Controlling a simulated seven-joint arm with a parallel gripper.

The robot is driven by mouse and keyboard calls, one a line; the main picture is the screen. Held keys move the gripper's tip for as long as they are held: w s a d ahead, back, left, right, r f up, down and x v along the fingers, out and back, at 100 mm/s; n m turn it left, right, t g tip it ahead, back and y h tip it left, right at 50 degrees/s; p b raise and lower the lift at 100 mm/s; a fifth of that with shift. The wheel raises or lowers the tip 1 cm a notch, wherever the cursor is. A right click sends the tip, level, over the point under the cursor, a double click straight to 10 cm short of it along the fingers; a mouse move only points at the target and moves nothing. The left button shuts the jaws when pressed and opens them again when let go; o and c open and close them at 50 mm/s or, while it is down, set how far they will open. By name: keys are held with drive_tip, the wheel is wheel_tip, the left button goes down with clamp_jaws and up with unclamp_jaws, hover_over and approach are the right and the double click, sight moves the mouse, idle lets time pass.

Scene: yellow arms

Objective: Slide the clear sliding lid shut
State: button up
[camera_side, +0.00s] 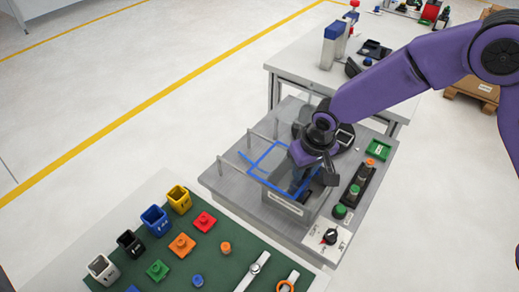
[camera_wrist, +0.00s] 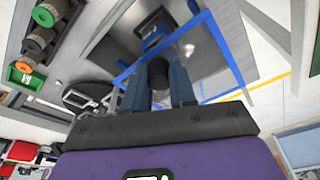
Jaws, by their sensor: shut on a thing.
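The clear sliding lid (camera_side: 262,160) has a blue frame and lies over a grey box (camera_side: 285,207) on the workbench, with part of it over the rails to the left. In the wrist view, the lid's blue edge (camera_wrist: 216,38) runs beside my fingers. My gripper (camera_side: 298,178) is over the lid's right part. In the wrist view, my gripper (camera_wrist: 160,76) is shut on a dark round knob (camera_wrist: 159,70) between its two bluish fingers. A dark recess with a blue item (camera_wrist: 152,42) shows beyond the knob. How much of the box is covered is hard to tell.
Thin rails (camera_side: 238,162) extend left of the box. A green mat (camera_side: 205,262) with small bins and blocks lies in front.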

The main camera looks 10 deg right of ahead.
idle(0.3)
drive_tip(key=shift+s+d, duration=0.9)
drive_tip(key=shift+s+d, duration=1)
drive_tip(key=shift+d, duration=0.1)
idle(0.4)
drive_tip(key=o, duration=0.6)
drive_tip(key=shift+c, duration=0.2)
drive_tip(key=shift+a, duration=0.1)
drive_tip(key=shift+r, duration=0.1)
